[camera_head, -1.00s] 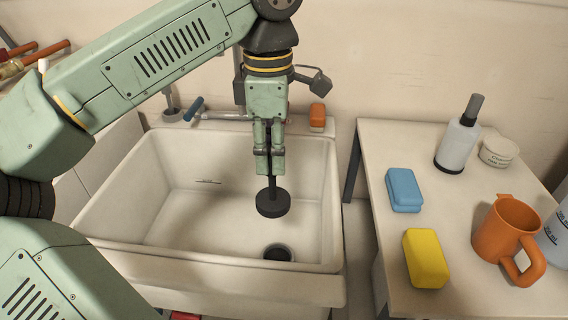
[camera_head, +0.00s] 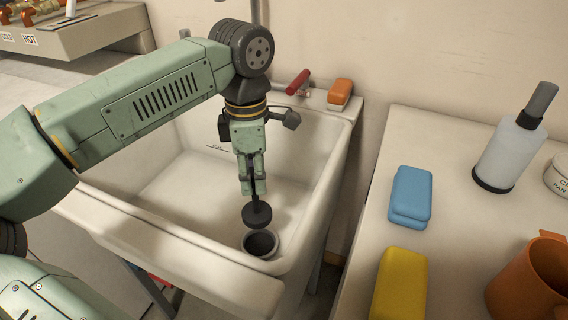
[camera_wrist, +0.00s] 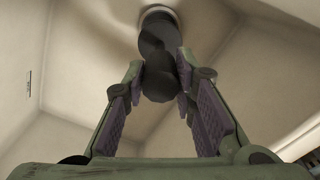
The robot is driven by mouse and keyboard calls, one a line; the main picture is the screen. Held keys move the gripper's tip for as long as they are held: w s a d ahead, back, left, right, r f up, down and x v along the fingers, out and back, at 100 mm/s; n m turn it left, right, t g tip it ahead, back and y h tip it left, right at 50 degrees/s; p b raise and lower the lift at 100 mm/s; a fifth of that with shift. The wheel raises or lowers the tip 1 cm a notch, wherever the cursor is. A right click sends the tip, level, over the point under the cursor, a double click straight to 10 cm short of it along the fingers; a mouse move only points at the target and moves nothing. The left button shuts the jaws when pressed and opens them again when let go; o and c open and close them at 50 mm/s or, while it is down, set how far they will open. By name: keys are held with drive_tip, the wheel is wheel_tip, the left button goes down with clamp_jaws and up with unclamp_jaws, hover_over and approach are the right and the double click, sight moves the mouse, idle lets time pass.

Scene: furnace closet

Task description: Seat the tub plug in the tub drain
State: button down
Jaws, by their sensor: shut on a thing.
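The black tub plug (camera_head: 257,214) has a round disc at the bottom and a thin upright stem. My gripper (camera_head: 252,188) is shut on the stem, inside the tub. In the wrist view the plug (camera_wrist: 158,45) hangs between the fingers of my gripper (camera_wrist: 163,85). The tub drain (camera_head: 260,243) is a dark round hole with a pale rim in the tub floor. The plug is above it and, in the head view, slightly behind it, apart from the rim. In the wrist view the plug hides most of the drain, and only its pale rim (camera_wrist: 157,10) shows.
The white tub (camera_head: 190,246) has raised walls around my gripper. An orange sponge (camera_head: 340,92) and a red-handled tap (camera_head: 298,82) are at its back. The table at right holds a blue sponge (camera_head: 411,194), a yellow sponge (camera_head: 400,285), a bottle (camera_head: 508,152) and an orange mug (camera_head: 530,285).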

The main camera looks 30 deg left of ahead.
sight(256, 210)
drive_tip(key=shift+f, duration=0.25)
drive_tip(key=shift+a+f, duration=0.1)
wheel_tip(256, 210, down, 8)
drive_tip(key=b, duration=0.6)
drive_tip(key=shift+b, duration=0.3)
drive_tip(key=shift+f+b, duration=1.1)
drive_tip(key=shift+b, duration=0.05)
idle(0.9)
drive_tip(key=c, duration=1.2)
unclamp_jaws()
drive_tip(key=shift+c, duration=0.2)
drive_tip(key=shift+r, duration=0.15)
drive_tip(key=shift+r+p, duration=2.75)
drive_tip(key=shift+r, duration=1.15)
